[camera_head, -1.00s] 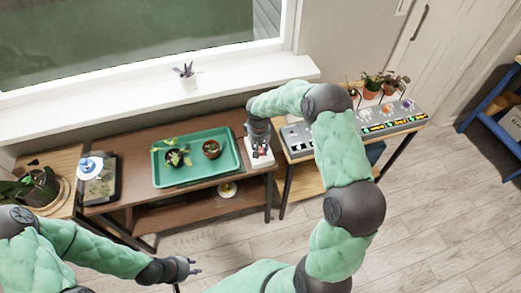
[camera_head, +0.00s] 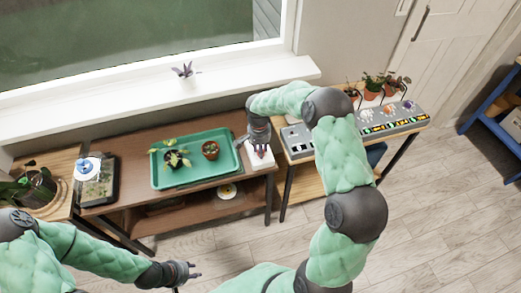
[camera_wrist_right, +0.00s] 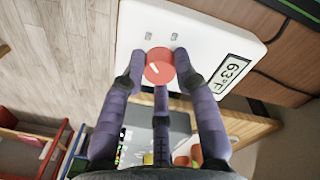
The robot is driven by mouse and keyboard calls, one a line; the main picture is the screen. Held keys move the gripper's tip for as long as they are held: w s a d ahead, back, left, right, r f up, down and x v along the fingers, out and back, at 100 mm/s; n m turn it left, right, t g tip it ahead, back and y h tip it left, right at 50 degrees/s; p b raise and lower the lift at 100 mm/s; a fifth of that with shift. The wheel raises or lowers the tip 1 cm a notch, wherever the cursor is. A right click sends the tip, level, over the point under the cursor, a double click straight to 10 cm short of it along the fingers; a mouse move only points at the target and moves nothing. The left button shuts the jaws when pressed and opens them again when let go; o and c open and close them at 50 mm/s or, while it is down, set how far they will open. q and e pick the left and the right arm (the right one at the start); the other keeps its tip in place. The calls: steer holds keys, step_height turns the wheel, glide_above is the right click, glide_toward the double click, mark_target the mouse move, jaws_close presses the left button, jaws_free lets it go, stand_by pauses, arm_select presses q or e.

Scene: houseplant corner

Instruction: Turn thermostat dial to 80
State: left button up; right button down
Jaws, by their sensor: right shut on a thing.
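The white thermostat (camera_wrist_right: 215,32) fills the upper part of the right wrist view, with a display (camera_wrist_right: 233,72) reading 63°F. Its round red dial (camera_wrist_right: 158,66) has a white pointer mark. My right gripper (camera_wrist_right: 160,70) is shut on the dial, a fingertip against either side and a third finger below. In the head view the thermostat (camera_head: 262,161) lies at the right end of the brown table, under my right gripper (camera_head: 259,151), which hides most of the dial. My left gripper (camera_head: 197,269) is open and empty at the lower middle, away from the tables.
A green tray (camera_head: 222,180) with two potted plants sits on the brown table (camera_head: 135,170), left of the thermostat. A grey control panel (camera_head: 345,133) stands on the table to the right, with several pots behind it. A dark-framed planter box (camera_head: 113,180) is at the left.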

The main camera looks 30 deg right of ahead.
steer(key=shift+s+f+m, duration=0.1)
steer(key=shift+m, duration=0.5)
steer(key=c, duration=0.9)
jaws_free()
steer(key=shift+c, duration=0.2)
steer(key=shift+r, duration=0.35)
step_height(320, 180, up, 11)
steer(key=shift+w+a+r, duration=0.15)
steer(key=shift+w+r, duration=0.05)
steer(key=shift+w, duration=0.1)
